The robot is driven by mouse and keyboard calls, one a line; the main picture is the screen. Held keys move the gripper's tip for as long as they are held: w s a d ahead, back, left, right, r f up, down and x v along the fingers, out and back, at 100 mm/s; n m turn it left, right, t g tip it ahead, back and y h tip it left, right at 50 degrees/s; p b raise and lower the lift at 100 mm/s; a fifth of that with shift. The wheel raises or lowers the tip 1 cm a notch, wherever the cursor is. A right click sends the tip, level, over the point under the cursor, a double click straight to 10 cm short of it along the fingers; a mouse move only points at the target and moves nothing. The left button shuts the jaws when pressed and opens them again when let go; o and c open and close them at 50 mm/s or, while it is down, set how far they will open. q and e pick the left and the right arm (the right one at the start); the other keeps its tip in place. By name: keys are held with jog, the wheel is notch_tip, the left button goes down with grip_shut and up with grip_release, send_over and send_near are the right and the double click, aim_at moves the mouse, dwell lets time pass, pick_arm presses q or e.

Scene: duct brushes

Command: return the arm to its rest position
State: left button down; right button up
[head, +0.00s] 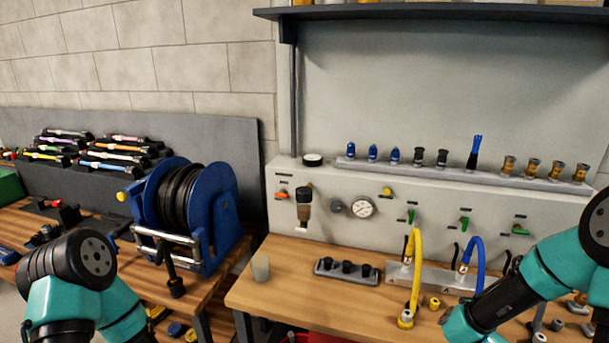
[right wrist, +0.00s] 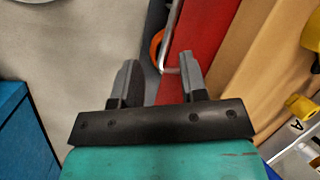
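My left arm (head: 75,285) shows at the lower left of the head view, bent, with its gripper out of the picture. My right arm (head: 530,285) comes in at the lower right of the head view, and its gripper is not visible there. In the right wrist view my right gripper (right wrist: 159,62) has its two fingers apart with nothing held between them. Behind the fingers are a red surface (right wrist: 200,30) and pale floor (right wrist: 70,45).
A blue hose reel (head: 185,215) stands on the left bench. A rack of fittings (head: 460,178) lines the panel. The wrist view shows a wooden edge (right wrist: 240,65).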

jog(key=s+a+f+n+g+y, duration=0.1)
jog(key=s+a+f+n+g, duration=0.1)
jog(key=a+f+n, duration=1.2)
jog(key=shift+s+f+n+g, duration=0.3)
jog(key=shift+s+n, duration=0.2)
jog(key=shift+s, duration=0.1)
